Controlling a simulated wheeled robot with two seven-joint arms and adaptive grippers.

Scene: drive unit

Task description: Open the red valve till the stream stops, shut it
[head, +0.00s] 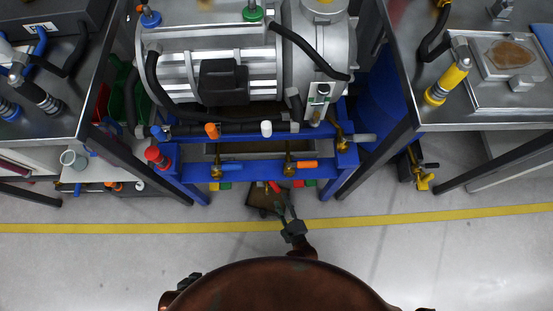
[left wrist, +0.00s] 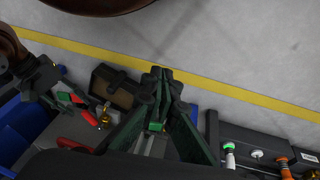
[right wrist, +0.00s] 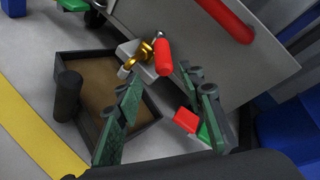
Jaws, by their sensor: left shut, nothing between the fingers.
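The red valve handle (right wrist: 163,57) is on a brass valve (right wrist: 143,51) at the front of a grey panel in the right wrist view. It stands beyond my right gripper (right wrist: 165,98), whose green-padded fingers are apart, with no contact visible. The handle also shows small in the head view (head: 273,187), just beyond my right gripper (head: 287,211). A dark square tray (right wrist: 146,138) with a brown inside lies on the floor below the valve. I cannot make out a stream. My left gripper (left wrist: 160,75) is shut and empty, apart from the valve.
A thick red bar (right wrist: 225,18) crosses the panel near the valve. The blue frame (head: 320,172) carries orange and blue handles above. The floor around the yellow line (head: 400,216) is clear.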

